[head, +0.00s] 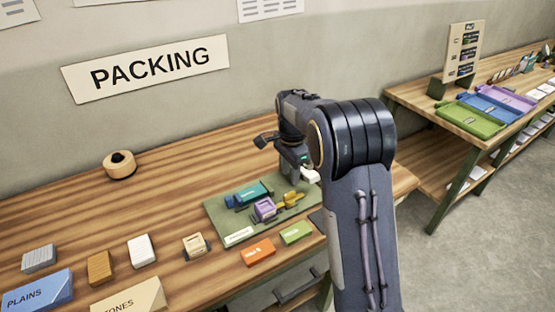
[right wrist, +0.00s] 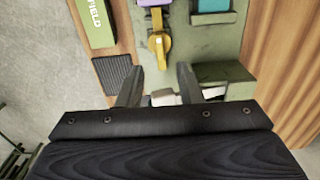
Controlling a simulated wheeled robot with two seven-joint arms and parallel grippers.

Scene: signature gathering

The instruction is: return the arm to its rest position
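My right arm reaches from the bottom of the head view over the packing table. Its gripper (head: 298,172) hangs above the back right part of a green mat (head: 222,221). In the right wrist view the two fingers of the right gripper (right wrist: 158,76) are spread apart, with nothing clasped between the tips. A yellow item (right wrist: 158,44) lies just beyond the fingertips. A white piece (right wrist: 163,97) shows partly behind the fingers. My left gripper is not in view.
The mat also carries a teal item (head: 247,193) and a purple item (head: 265,209). Orange (head: 257,251) and green (head: 296,232) blocks lie in front. A tape roll (head: 120,165) sits at the back left. A second table (head: 410,98) with coloured trays stands right.

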